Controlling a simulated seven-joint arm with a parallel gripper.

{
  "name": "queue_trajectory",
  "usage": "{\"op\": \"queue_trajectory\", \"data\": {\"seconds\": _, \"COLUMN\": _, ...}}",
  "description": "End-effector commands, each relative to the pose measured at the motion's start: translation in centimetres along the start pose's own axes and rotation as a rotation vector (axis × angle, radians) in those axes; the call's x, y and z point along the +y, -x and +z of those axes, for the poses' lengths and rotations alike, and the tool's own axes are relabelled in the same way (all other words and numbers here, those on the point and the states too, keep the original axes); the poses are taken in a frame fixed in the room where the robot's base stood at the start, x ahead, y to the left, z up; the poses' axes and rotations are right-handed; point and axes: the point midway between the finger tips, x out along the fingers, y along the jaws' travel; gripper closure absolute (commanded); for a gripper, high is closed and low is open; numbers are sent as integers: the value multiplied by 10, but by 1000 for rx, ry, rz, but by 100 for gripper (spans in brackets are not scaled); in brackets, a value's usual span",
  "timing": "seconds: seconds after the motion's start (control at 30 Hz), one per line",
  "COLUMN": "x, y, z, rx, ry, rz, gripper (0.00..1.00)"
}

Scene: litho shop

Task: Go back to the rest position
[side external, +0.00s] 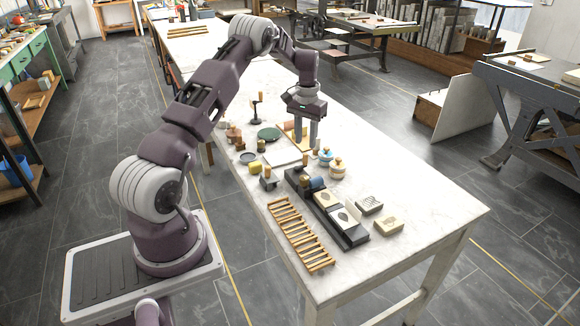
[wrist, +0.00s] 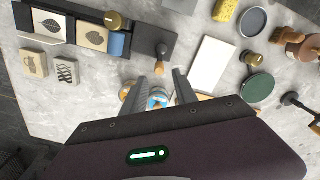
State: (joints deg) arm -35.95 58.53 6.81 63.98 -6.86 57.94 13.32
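My gripper (side external: 306,143) hangs fingers-down over the far middle of the white worktable (side external: 425,205). In the wrist view, my gripper (wrist: 160,84) has its two grey fingers spread apart. A small blue-topped jar (wrist: 157,101) shows between them, partly hidden by my gripper's body. In the side view the blue-topped jar (side external: 325,157) stands on the table just right of the fingers. I see nothing held.
A dark tray (side external: 358,240) with leaf-patterned blocks, a wooden rack (side external: 300,235) and two stamp blocks (side external: 389,226) lie nearer. A white slab (wrist: 214,65), yellow sponge (wrist: 224,11) and green dish (wrist: 259,88) sit close by. The table's near right end is clear.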

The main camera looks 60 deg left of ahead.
Motion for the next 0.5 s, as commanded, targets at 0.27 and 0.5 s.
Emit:
{"op": "queue_trajectory", "data": {"seconds": 0.27, "x": 0, "y": 2, "z": 0, "rx": 0, "ry": 0, "rz": 0, "gripper": 65}}
{"op": "queue_trajectory", "data": {"seconds": 0.5, "x": 66, "y": 108, "z": 33, "rx": 96, "ry": -80, "rz": 11, "gripper": 65}}
